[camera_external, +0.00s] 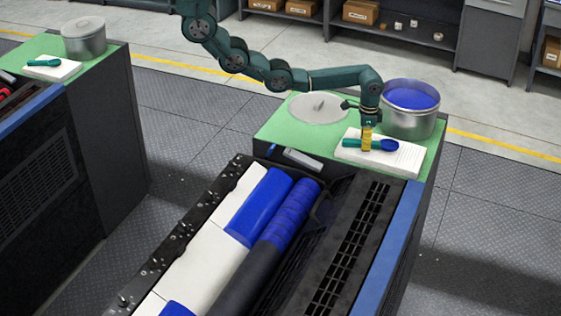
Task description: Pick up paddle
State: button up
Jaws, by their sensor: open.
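The paddle (389,145) has a dark blue bowl-like end and a teal handle pointing left. It lies on a white pad (408,160) on the green top of the machine. My gripper (366,146) points down over the paddle's handle, with yellowish fingers at or just in front of it. The fingers cover part of the handle. My gripper is open; whether the fingers touch the handle I cannot tell.
An open metal pot of blue ink (411,122) stands close behind and right of my gripper. Its round lid (319,108) lies to the left. A grey block (303,159) lies near the green top's front edge (268,140). Blue-inked rollers (290,215) are below in front.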

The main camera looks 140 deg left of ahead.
jog(key=shift+f, duration=0.3)
grip_shut()
dwell(0.3)
notch_tip(320, 180, up, 10)
jog(key=shift+r, duration=0.1)
jog(key=c, duration=0.8)
grip_release()
grip_shut()
